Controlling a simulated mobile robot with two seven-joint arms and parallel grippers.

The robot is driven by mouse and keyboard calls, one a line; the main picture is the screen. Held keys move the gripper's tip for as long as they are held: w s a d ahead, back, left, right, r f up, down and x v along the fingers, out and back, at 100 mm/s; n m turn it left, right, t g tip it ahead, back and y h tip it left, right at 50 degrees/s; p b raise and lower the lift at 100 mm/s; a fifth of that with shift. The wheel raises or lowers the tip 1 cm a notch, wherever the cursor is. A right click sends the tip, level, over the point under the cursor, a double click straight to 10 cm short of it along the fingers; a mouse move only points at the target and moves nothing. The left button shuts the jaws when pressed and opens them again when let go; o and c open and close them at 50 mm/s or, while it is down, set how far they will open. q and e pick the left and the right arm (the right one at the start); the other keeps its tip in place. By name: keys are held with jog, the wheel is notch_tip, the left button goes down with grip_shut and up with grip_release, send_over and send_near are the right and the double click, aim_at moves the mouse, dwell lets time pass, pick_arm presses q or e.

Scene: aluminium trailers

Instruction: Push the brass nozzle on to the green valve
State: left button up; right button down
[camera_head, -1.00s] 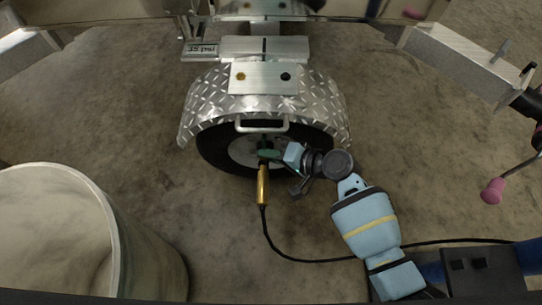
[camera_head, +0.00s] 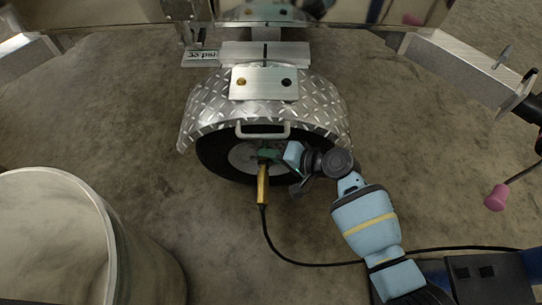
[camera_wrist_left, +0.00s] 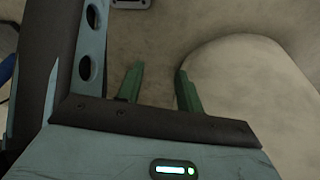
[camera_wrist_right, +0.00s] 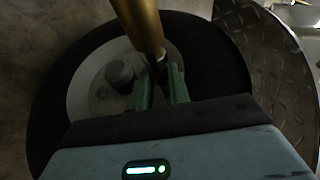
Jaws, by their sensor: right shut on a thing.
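The brass nozzle (camera_head: 263,184) hangs at the end of a black hose in front of the wheel. My right gripper (camera_head: 270,155) is shut on its upper end, and the nozzle stands nearly upright in the head view. In the right wrist view the nozzle (camera_wrist_right: 138,22) runs in from the top to between the green fingertips (camera_wrist_right: 160,86), before the pale wheel hub. I cannot pick out the green valve from the green fingers; whether the nozzle touches it is unclear. My left gripper (camera_wrist_left: 160,88) is open and empty, outside the head view.
The tyre (camera_head: 215,157) sits under a tread-plate fender (camera_head: 315,110) with a handle (camera_head: 262,130). A grey hub knob (camera_wrist_right: 120,75) is beside the right fingers. A large pale bin (camera_head: 150,260) stands at lower left. The black hose (camera_head: 300,264) loops over the floor.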

pick_arm(q)
jog(key=shift+w+f, duration=0.1)
jog(key=shift+w, duration=0.05)
pick_arm(e)
jog(key=shift+w+d+r, duration=0.1)
jog(key=shift+w+r, duration=0.1)
jog(key=shift+w, duration=0.2)
jog(key=c, duration=1.2)
grip_release()
jog(key=shift+c, duration=0.2)
jog(key=shift+f, duration=0.1)
jog(key=shift+s, duration=0.15)
